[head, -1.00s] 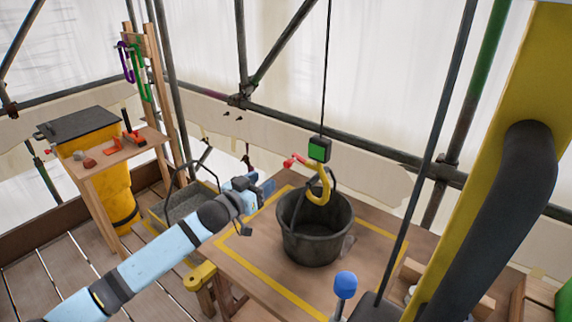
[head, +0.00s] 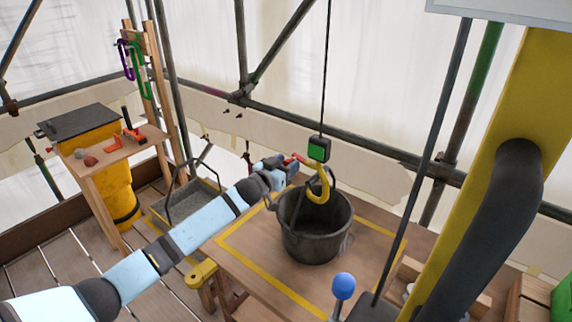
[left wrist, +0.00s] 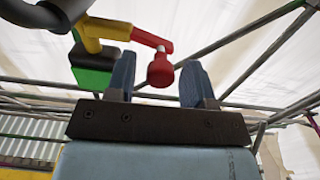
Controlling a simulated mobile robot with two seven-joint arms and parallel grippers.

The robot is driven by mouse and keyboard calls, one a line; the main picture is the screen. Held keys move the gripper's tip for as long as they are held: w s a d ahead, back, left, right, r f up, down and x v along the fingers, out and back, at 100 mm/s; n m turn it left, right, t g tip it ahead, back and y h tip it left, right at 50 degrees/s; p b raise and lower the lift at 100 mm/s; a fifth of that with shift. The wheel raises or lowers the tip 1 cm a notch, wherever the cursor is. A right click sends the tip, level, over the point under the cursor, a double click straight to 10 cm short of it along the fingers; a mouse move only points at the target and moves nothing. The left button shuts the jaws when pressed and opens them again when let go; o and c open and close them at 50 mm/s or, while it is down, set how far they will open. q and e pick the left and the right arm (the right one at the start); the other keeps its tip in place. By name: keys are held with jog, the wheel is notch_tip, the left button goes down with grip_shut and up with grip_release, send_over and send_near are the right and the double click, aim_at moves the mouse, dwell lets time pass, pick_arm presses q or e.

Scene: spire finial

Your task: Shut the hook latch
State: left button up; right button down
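The yellow hook (head: 319,187) hangs from a cable under a black block with a green face (head: 318,149). Its red latch (head: 294,159) sticks out to the left of the hook. In the left wrist view the latch's red knob (left wrist: 160,71) shows between my two blue fingertips, with a gap on both sides. My left gripper (head: 289,165) is open beside the latch in the head view. The hook hangs at the mouth of a black bucket (head: 313,240), by the bucket's dark handle; whether the handle sits in the hook is hard to tell. My right gripper is out of view.
The bucket stands on a wooden table (head: 250,262) marked with yellow tape. A blue-knobbed lever (head: 343,287) and a thick yellow post (head: 515,150) stand at the right. A side shelf (head: 112,153) and a yellow bin (head: 118,196) are at the left.

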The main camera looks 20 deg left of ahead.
pick_arm(q)
jog(key=c, duration=0.7)
jog(key=shift+c, duration=0.2)
